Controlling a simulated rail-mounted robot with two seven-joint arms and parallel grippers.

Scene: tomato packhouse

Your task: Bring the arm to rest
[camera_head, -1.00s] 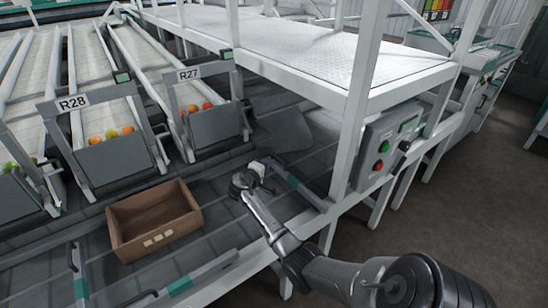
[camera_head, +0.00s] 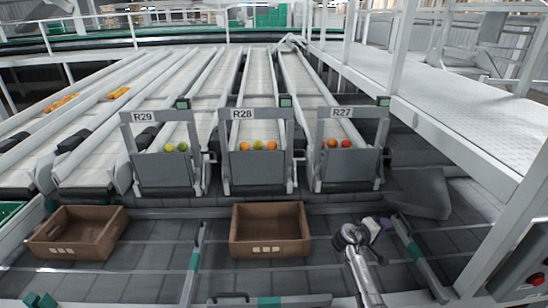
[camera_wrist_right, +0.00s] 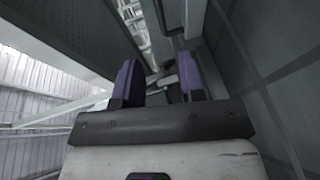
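My right gripper (camera_head: 377,226) is over the grey roller deck, to the right of the brown cardboard box (camera_head: 270,250) below lane R28. In the right wrist view my right gripper (camera_wrist_right: 158,85) shows two purple-padded fingers standing well apart. Nothing is between them, so it is open and empty. My left gripper and arm are not in view in the head view.
Lanes R29 (camera_head: 168,172), R28 (camera_head: 257,168) and R27 (camera_head: 347,166) hold a few tomatoes behind their grey gates. A second brown box (camera_head: 78,234) stands at the left. A white raised walkway (camera_head: 460,125) runs along the right. The deck around the boxes is clear.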

